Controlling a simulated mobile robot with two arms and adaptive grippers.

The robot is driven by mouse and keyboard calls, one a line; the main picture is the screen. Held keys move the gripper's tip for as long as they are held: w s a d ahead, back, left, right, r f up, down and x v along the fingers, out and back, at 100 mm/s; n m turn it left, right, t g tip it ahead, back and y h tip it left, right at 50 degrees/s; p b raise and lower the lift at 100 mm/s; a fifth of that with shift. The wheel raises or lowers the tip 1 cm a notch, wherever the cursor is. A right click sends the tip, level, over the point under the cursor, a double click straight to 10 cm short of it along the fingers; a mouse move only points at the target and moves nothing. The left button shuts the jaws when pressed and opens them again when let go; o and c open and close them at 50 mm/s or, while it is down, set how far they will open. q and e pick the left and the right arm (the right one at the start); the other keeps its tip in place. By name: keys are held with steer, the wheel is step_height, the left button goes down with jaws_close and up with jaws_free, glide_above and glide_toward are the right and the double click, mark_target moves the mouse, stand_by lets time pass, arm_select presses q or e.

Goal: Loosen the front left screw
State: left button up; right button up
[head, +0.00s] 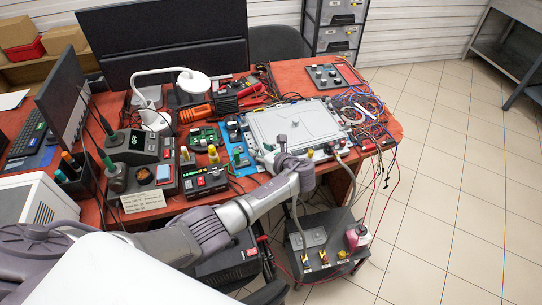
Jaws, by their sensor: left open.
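A flat silver metal housing (300,121) lies on the red workbench (240,188). My left arm reaches in from the lower left, and my left gripper (282,144) is at the housing's front left corner, over its front edge. The gripper is open; its fingertips are small and partly hidden by the wrist. The front left screw cannot be made out, as the gripper and wrist cover that corner. I cannot tell whether the gripper touches the housing. My right gripper is not in view.
Hoses (352,180) run from the housing's front down to a dark cart (325,247) with a red and white bottle (357,237). Loose coloured wires (360,105) lie right of the housing. Electronic instruments (150,175) crowd the bench's left. The tiled floor at right is clear.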

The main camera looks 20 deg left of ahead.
arm_select(q)
steer(key=v, duration=1)
steer(key=shift+f, duration=0.1)
